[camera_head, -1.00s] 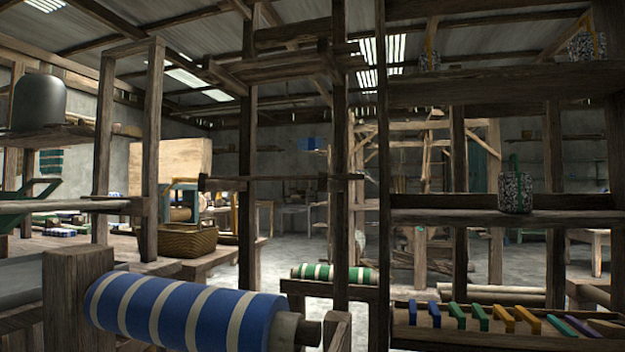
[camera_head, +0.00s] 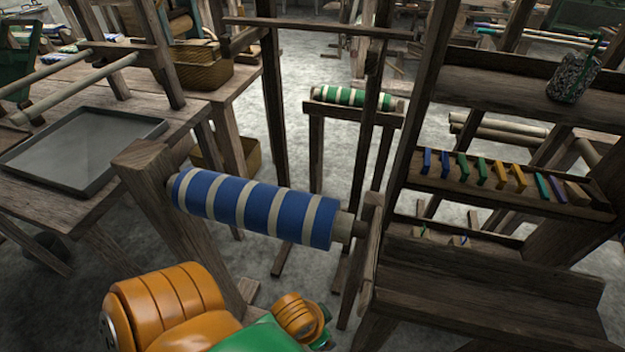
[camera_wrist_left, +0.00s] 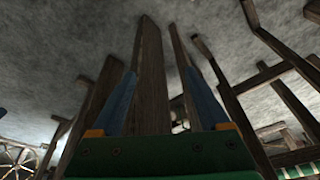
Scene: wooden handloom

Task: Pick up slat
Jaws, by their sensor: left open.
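No piece stands out clearly as the slat. A thin dark wooden bar (camera_head: 318,28) runs across the upright posts of the loom in the head view; I cannot tell if it is the slat. My left gripper (camera_wrist_left: 160,73) shows in the wrist view with its two blue fingers wide apart. A dark wooden post (camera_wrist_left: 150,85) appears between the fingers; it seems to lie beyond them, and nothing looks gripped. In the head view my orange and green arm is at the bottom, its fingers out of sight. My right gripper is not in view.
A blue and white striped cloth roll (camera_head: 255,208) lies just beyond my arm. A green striped roll (camera_head: 352,97) is further back. A shelf rack (camera_head: 440,188) at right holds several coloured pieces (camera_head: 482,170). A table with a grey tray (camera_head: 82,150) is at left.

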